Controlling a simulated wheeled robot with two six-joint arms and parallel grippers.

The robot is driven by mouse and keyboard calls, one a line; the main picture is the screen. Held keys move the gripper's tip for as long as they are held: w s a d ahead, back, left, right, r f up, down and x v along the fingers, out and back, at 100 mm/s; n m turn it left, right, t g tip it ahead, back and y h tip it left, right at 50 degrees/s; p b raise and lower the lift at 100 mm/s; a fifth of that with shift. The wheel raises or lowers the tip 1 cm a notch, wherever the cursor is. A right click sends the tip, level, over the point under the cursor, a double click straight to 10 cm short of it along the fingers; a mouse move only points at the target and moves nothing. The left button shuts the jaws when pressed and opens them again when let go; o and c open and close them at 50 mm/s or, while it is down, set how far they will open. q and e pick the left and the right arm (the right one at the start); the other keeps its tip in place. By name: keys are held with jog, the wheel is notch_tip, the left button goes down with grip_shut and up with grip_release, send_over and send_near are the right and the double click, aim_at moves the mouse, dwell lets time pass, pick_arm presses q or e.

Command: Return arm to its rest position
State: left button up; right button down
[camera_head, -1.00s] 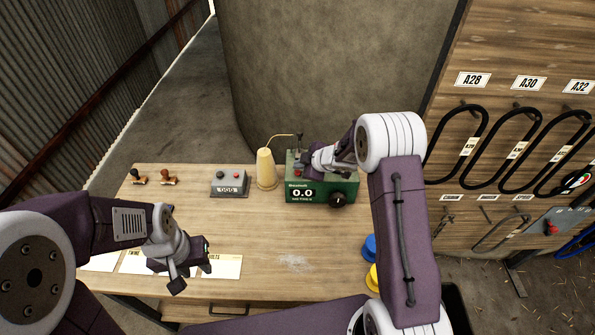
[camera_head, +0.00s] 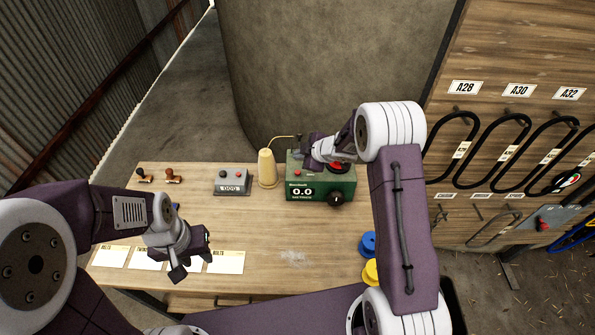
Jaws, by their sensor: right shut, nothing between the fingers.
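My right gripper (camera_head: 308,152) is at the top of a green box (camera_head: 312,188) with a 0.0 display, at the back of the wooden table. Its fingers look closed with nothing in them. A red button (camera_head: 338,167) shows on the box's top, partly behind my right arm. My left gripper (camera_head: 190,265) hangs over the front left of the table, above white paper cards. Its fingers are small and dark here, and I cannot tell whether they are open or shut.
A grey counter box (camera_head: 233,181), a cream thread cone (camera_head: 267,168) and two stamps (camera_head: 172,176) stand along the back. Blue (camera_head: 368,245) and yellow spools (camera_head: 371,272) lie at right. Belts (camera_head: 450,150) hang on a wooden board. The table's middle is clear.

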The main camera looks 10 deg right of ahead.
dwell(0.4)
jog(key=s+d+r+m+t+h+b, duration=0.2)
jog(key=s+r+m+b, duration=0.2)
jog(key=r+b, duration=0.25)
jog(key=s+d+f+m+g, duration=0.1)
jog(key=s+f+m+g, duration=0.2)
jog(key=s, duration=0.6)
jog(key=s+d+f+m+g+h, duration=0.1)
jog(key=s+f+m+g, duration=0.2)
jog(key=s, duration=0.6)
jog(key=s+f+m+g+h+b, duration=0.1)
jog(key=s+f+m, duration=0.3)
jog(key=s, duration=0.5)
jog(key=shift+s+d+f+m+g, duration=0.2)
jog(key=shift+d+f+m+g, duration=0.15)
jog(key=shift+m+g, duration=0.4)
jog(key=shift+d, duration=0.1)
jog(key=shift+w, duration=0.1)
